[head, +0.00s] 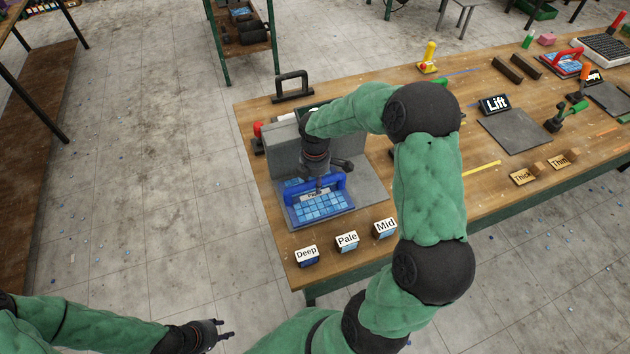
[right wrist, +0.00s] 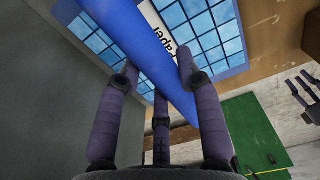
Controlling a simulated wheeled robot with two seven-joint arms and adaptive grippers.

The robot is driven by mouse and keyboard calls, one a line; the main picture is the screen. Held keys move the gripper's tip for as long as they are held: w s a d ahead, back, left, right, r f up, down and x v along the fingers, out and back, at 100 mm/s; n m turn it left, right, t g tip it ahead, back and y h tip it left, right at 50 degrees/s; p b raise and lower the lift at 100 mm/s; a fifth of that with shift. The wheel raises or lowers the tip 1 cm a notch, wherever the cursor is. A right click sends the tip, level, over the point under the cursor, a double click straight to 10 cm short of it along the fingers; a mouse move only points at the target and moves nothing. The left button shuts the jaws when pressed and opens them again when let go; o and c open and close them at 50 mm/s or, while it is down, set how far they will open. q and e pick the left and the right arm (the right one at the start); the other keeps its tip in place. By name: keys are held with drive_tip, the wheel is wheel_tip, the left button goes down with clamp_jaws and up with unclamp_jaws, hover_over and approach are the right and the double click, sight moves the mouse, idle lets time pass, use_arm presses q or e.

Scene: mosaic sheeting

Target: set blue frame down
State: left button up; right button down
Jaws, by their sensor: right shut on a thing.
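The blue frame (head: 345,183) holds a sheet of light and mid blue mosaic tiles (head: 322,206) and has a raised blue handle bar. It is at the left end of the wooden table, over a grey plate (head: 372,190). My right gripper (head: 320,188) reaches down from above and is shut on the handle. In the right wrist view the blue bar (right wrist: 150,50) runs between the fingers (right wrist: 158,80), with tiles behind it. I cannot tell whether the frame touches the plate. My left gripper (head: 226,330) is empty, off the table at bottom left, its fingers apart.
A grey upright block (head: 285,150) stands behind the frame. Small blocks labelled Deep (head: 307,256), Pale (head: 347,242) and Mid (head: 385,228) stand along the front edge. A black handle (head: 292,86) is at the back corner. A Lift sign (head: 494,104) and another grey plate (head: 514,131) lie to the right.

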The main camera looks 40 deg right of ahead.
drive_tip(key=shift+f, duration=0.1)
drive_tip(key=c, duration=0.8)
unclamp_jaws()
wheel_tip(320, 180, up, 12)
drive_tip(key=shift+r+p, duration=0.1)
drive_tip(key=shift+p, duration=0.75)
